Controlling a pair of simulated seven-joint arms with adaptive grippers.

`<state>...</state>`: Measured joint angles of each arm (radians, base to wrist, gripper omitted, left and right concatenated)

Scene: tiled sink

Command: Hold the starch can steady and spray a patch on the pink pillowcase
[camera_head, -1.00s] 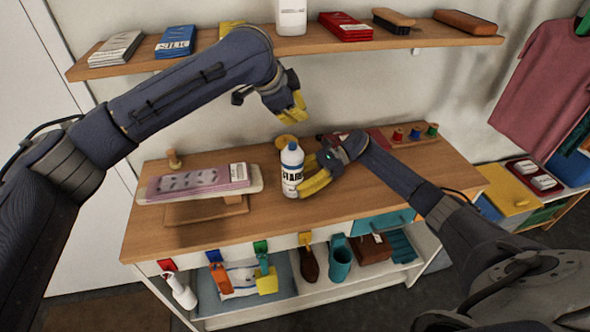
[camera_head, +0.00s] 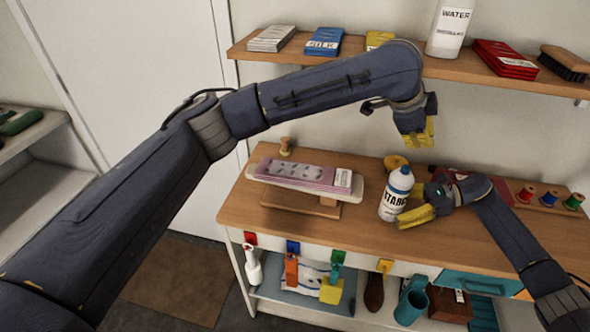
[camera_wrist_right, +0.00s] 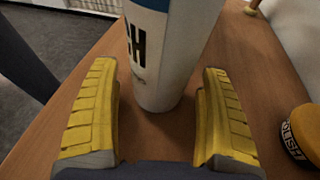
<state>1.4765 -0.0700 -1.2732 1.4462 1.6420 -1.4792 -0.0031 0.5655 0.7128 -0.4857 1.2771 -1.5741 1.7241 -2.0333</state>
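The starch can (camera_head: 396,194), white with a blue cap, stands upright on the wooden bench. My right gripper (camera_head: 418,203) is open, its yellow fingers close to the can's right side. In the right wrist view the can (camera_wrist_right: 168,55) stands just beyond and between the two spread fingers (camera_wrist_right: 160,115), with gaps on both sides. The pink pillowcase (camera_head: 300,174) lies folded on a small ironing board (camera_head: 262,180), left of the can. My left gripper (camera_head: 416,137) hangs empty above the back of the bench, fingers pointing down; its finger gap is unclear.
A yellow polish tin (camera_head: 395,163) lies behind the can; it also shows in the right wrist view (camera_wrist_right: 303,133). Thread spools (camera_head: 550,198) stand at the right. A shelf (camera_head: 480,68) with boxes and a water bottle (camera_head: 449,30) hangs above. Bench (camera_head: 345,226) is clear between board and can.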

